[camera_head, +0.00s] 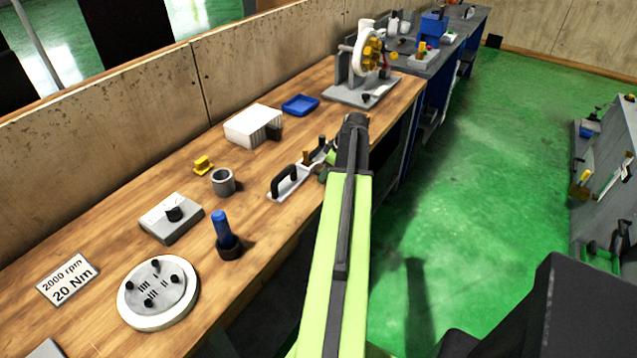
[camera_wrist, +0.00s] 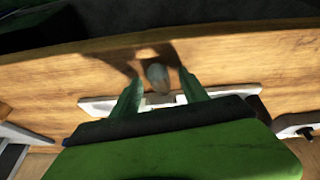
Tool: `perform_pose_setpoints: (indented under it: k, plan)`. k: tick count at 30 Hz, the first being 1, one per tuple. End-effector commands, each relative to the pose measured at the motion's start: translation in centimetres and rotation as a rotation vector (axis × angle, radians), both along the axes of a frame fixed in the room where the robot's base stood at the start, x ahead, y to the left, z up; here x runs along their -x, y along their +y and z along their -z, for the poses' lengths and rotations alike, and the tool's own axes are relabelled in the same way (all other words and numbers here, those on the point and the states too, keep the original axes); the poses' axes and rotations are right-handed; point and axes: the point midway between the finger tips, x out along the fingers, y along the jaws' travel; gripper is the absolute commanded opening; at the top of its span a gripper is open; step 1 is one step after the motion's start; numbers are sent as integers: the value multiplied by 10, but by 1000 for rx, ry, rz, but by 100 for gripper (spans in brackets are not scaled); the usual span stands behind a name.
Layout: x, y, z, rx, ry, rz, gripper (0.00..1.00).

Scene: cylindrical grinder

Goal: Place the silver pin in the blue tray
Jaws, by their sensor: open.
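The blue tray (camera_head: 300,104) lies on the wooden bench, near the back wall, beyond a white box. My gripper (camera_wrist: 160,80) is open, with its two green fingers pointing at the bench. A grey rounded thing (camera_wrist: 157,76), which looks like the end of the silver pin, shows between the fingertips with a gap on each side. I cannot tell its depth relative to the fingers. In the head view my gripper (camera_head: 328,163) is at the bench's front edge, mostly behind my arm, and I cannot make out the pin there.
A pale plate with a black handle (camera_head: 287,182) lies beside my gripper. A white box (camera_head: 252,126) stands between it and the wall. A grey machine stand (camera_head: 358,93) is right of the tray. A grey cup (camera_head: 223,182) and blue-handled tool (camera_head: 222,228) stand nearer.

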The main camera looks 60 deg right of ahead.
Motion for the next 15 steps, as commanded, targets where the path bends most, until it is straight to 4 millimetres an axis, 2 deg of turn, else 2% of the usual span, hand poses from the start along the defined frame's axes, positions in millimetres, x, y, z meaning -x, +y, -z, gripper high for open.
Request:
perform_pose_setpoints:
  k: [1,6,15]
  plan:
    - [-1,0,5,0,0,0,52]
    - [-1,0,2,0,0,0,52]
    - [-1,0,1,0,0,0,13]
